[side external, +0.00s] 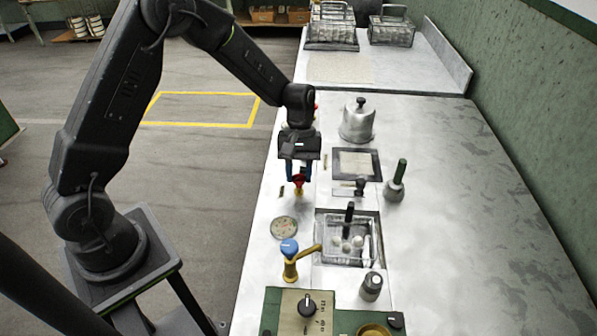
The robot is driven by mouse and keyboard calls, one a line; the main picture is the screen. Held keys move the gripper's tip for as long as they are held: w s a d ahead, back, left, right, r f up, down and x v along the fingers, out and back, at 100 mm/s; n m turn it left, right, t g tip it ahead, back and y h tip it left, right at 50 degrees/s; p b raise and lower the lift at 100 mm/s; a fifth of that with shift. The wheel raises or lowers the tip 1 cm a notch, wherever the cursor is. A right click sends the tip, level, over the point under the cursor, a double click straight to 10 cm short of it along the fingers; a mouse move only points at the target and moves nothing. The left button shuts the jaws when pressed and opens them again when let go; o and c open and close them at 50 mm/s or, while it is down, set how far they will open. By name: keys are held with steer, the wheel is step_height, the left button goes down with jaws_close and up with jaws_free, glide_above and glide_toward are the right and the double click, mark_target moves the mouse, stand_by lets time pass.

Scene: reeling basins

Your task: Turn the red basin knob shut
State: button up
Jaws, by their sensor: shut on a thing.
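The red basin knob (298,179) sits on top of a small brass-coloured tap near the left edge of the counter. My gripper (299,177) points straight down over it, with its blue-tinted fingers shut on the knob from both sides. The fingers and the gripper body hide part of the knob, and its turn angle is too small to read. A second tap with a blue knob (289,247) and a brass spout stands nearer the camera, clear of my gripper.
A sunken basin (322,252) holds several pale cocoons and a dark-handled tool. A green-handled tool (396,182), a metal lidded pot (358,122), a round dish (284,227) and a control box (307,306) stand nearby. The counter's right side (470,200) is clear.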

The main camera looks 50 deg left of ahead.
steer(key=m, duration=0.2)
steer(key=m+y, duration=0.1)
steer(key=m, duration=0.1)
steer(key=shift+w+d+m+g+y, duration=0.1)
steer(key=shift+m+g+y, duration=0.2)
steer(key=shift+g, duration=0.1)
steer(key=m+y, duration=0.1)
steer(key=m, duration=0.3)
steer(key=shift+m+y, duration=0.3)
steer(key=shift+y, duration=0.1)
steer(key=o, duration=0.9)
steer(key=shift+d+g, duration=0.1)
steer(key=shift+g, duration=0.2)
steer(key=v, duration=1.4)
